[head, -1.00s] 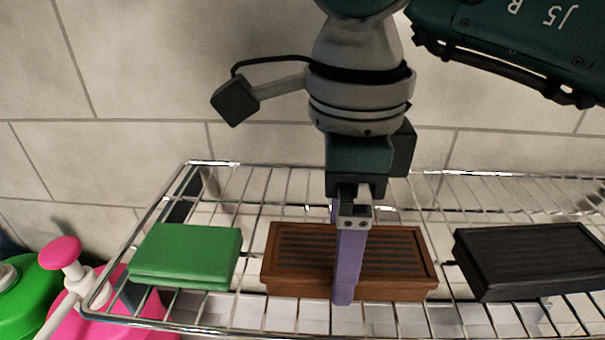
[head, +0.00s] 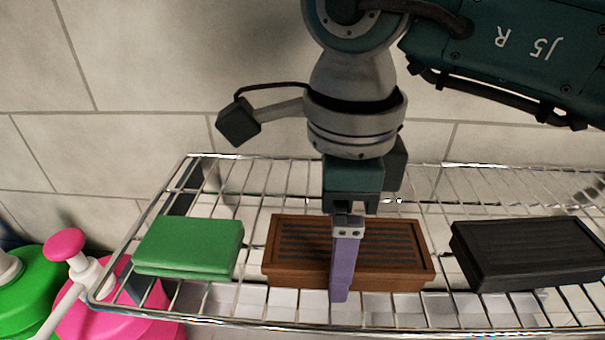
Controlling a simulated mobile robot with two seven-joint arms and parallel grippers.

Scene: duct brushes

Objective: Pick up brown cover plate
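The brown cover plate (head: 390,248), a reddish-brown slab with dark slots on top, lies flat on the wire shelf between a green plate and a black plate. My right gripper (head: 343,262) points down over its middle. One purple finger shows, crossing the plate's top and front face, with its tip near the plate's lower front edge. The other finger is hidden behind it, so I cannot tell the opening or whether the fingers touch the plate. My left gripper is not in view.
A green plate (head: 190,245) lies to the left and a black plate (head: 530,252) to the right on the wire shelf (head: 262,318). Pink (head: 105,310) and green (head: 35,290) pump bottles stand at the lower left. A tiled wall (head: 140,150) is behind the shelf.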

